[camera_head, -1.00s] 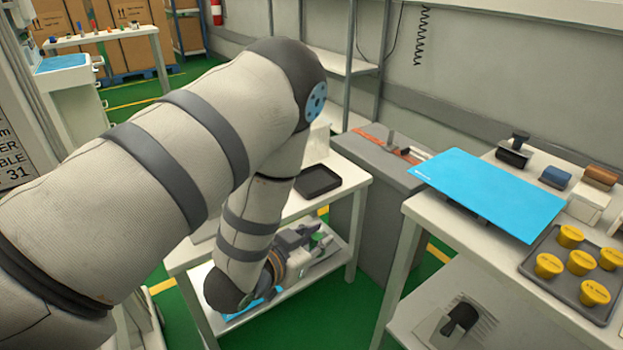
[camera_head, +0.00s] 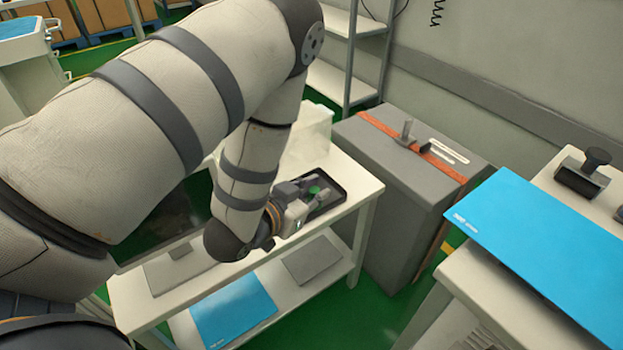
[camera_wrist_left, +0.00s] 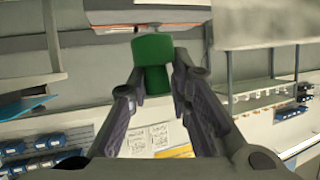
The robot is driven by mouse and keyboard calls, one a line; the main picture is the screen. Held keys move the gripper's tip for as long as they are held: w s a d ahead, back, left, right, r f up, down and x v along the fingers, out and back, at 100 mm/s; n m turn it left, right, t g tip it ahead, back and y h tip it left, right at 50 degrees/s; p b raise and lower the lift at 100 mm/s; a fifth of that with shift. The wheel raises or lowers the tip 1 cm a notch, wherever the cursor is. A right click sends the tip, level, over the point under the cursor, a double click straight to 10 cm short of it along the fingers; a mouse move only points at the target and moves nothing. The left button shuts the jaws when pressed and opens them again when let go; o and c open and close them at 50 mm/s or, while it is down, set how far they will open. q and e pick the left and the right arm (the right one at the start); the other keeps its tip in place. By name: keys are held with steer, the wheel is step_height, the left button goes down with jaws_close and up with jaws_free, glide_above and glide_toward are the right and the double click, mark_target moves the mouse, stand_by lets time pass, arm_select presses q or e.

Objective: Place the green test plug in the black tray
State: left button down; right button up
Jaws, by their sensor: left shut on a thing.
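My left gripper (camera_head: 306,190) is shut on the green test plug (camera_head: 314,189). In the left wrist view the green plug (camera_wrist_left: 152,64) sits between the two fingertips (camera_wrist_left: 154,86), its wider end pointing away from the palm. The black tray (camera_head: 339,186) lies on the white cart's top at its right part. In the head view the gripper and plug overlap the tray, and part of the tray is hidden behind the fingers. The exact height of the plug over the tray cannot be told. My right gripper is not in view.
A clear box (camera_head: 312,128) stands behind the tray, and a dark screen (camera_head: 165,228) is at the cart's left. The lower shelf holds a blue mat (camera_head: 232,308) and a grey plate (camera_head: 312,260). A grey cabinet (camera_head: 375,190) stands close to the right.

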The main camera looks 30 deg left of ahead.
arm_select(q)
steer(key=w+a+f+b, duration=0.1)
steer(key=w+a+f, duration=0.1)
steer(key=w+f, duration=0.1)
steer(key=w+a+f+b, duration=0.1)
steer(key=w+a+f, duration=0.2)
steer(key=w, duration=0.1)
steer(key=w+a+f+b, duration=0.1)
steer(key=w+a+f, duration=0.1)
steer(key=w+f, duration=0.2)
steer(key=shift+w+a, duration=0.15)
steer(key=shift+a, duration=0.25)
steer(key=shift+w+a+f+b, duration=0.15)
steer(key=shift+f+b, duration=0.45)
steer(key=shift+f, duration=0.95)
steer(key=c, duration=1.5)
jaws_free()
steer(key=shift+o, duration=0.2)
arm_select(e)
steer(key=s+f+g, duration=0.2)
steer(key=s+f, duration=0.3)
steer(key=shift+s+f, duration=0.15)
